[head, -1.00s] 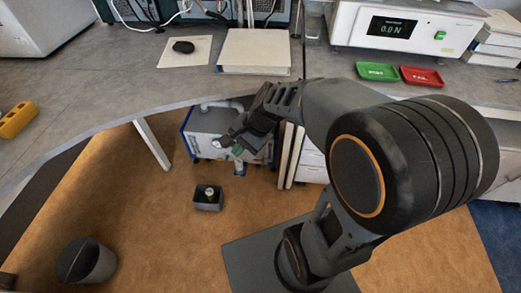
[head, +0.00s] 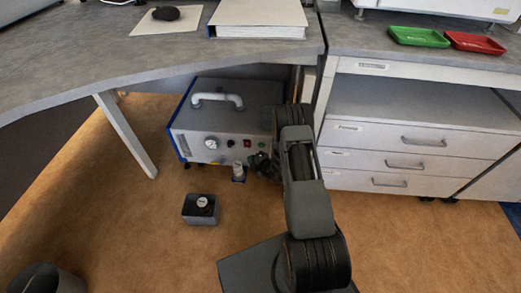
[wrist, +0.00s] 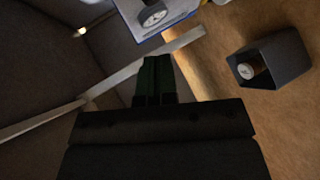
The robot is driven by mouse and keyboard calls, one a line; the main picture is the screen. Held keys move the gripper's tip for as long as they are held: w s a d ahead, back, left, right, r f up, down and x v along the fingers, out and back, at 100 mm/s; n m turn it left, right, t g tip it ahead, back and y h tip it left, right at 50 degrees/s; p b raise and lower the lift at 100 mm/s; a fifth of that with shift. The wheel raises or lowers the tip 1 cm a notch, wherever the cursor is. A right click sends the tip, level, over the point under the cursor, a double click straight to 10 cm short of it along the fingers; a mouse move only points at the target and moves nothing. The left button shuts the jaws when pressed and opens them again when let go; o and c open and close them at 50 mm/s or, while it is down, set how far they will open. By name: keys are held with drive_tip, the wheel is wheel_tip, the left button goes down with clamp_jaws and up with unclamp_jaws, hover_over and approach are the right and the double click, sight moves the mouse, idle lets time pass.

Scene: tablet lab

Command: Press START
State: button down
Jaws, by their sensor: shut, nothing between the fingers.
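A grey pump-like machine (head: 222,120) with a white handle (head: 217,99) and blue edges stands on the floor under the desk. Its front carries a round gauge (head: 211,143), a black knob (head: 230,143), a red switch (head: 247,143) and a small greenish button (head: 262,146); I cannot read any START label. My gripper (head: 264,165) is in front of the machine's lower right, partly hidden by my arm. In the wrist view, my gripper (wrist: 156,78) is shut and empty, with dark green fingers.
A grey open bin (head: 200,210) with a capped bottle stands on the brown floor, and it shows in the wrist view (wrist: 285,62). A white desk leg (head: 126,133) stands left of the machine, white drawers (head: 400,160) right. A dark bin (head: 45,280) is at lower left.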

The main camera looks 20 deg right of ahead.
sight(262, 145)
wheel_tip(262, 145, down, 6)
drive_tip(key=d+m+h+b, duration=0.1)
drive_tip(key=d+m+h, duration=0.1)
drive_tip(key=d+m, duration=0.1)
drive_tip(key=shift+s+m, duration=0.25)
drive_tip(key=shift+m, duration=0.05)
drive_tip(key=w+d+b, duration=0.4)
drive_tip(key=w, duration=0.3)
drive_tip(key=shift+w, duration=0.35)
drive_tip(key=shift+w+d+b, duration=0.5)
drive_tip(key=shift+w+b, duration=0.15)
drive_tip(key=shift+w, duration=0.05)
idle(2.7)
drive_tip(key=shift+r, duration=0.1)
idle(0.3)
drive_tip(key=shift+s+a+p, duration=0.4)
drive_tip(key=shift+s, duration=0.3)
